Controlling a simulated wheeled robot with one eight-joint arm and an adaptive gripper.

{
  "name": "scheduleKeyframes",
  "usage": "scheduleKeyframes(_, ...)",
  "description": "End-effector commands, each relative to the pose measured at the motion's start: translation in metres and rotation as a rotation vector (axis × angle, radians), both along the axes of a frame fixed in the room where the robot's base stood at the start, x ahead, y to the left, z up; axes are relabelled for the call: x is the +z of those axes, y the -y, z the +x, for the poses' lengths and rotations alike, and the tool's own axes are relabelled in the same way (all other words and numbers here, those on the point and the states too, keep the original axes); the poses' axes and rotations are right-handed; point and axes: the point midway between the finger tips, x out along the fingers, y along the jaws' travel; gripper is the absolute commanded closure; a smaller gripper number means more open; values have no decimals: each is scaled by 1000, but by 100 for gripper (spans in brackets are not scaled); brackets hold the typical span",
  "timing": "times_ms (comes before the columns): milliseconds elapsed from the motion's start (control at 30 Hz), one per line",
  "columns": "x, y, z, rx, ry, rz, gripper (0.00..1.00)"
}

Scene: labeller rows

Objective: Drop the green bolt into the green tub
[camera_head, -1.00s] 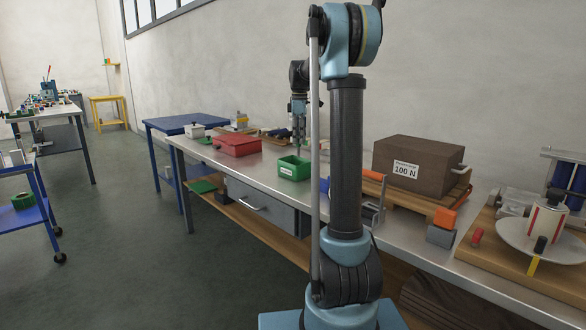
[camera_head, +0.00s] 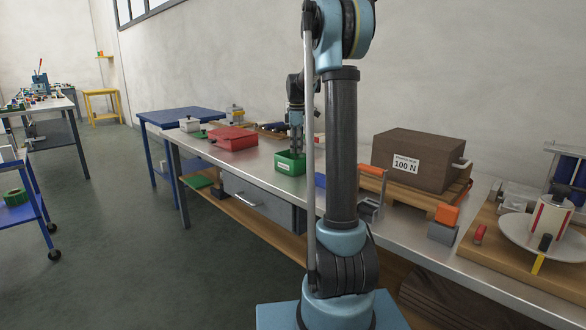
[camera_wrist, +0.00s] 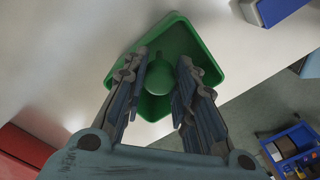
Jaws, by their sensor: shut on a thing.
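The green tub (camera_head: 289,168) stands on the metal-topped bench near its front edge, with a white label on its front. In the wrist view the tub (camera_wrist: 205,55) lies beneath my fingers, tilted in the picture. My gripper (camera_head: 296,148) points down just over the tub, its tips at about the rim. In the wrist view my gripper (camera_wrist: 162,66) is shut on the green bolt (camera_wrist: 158,78), which shows as a round green shape between the fingers, against the tub's green inside. The head view does not show the bolt clearly.
A red box (camera_head: 233,138) stands left of the tub on the bench. A blue block (camera_head: 321,180) lies close to its right. A brown 100 N weight box (camera_head: 418,160) on a wooden board stands further right.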

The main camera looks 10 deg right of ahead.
Motion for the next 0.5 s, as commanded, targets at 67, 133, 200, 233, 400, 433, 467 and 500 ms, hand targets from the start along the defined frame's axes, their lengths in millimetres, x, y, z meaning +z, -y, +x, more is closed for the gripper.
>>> scheduleKeyframes(67,-1,-1,0,1,0,0,100)
scheduleKeyframes(133,-1,-1,0,1,0,0,100)
scheduleKeyframes(200,-1,-1,0,1,0,0,100)
scheduleKeyframes(233,-1,-1,0,1,0,0,100)
scheduleKeyframes(400,-1,-1,0,1,0,0,51)
scheduleKeyframes(433,-1,-1,0,1,0,0,51)
scheduleKeyframes(467,-1,-1,0,1,0,0,51)
scheduleKeyframes(500,-1,-1,0,1,0,0,51)
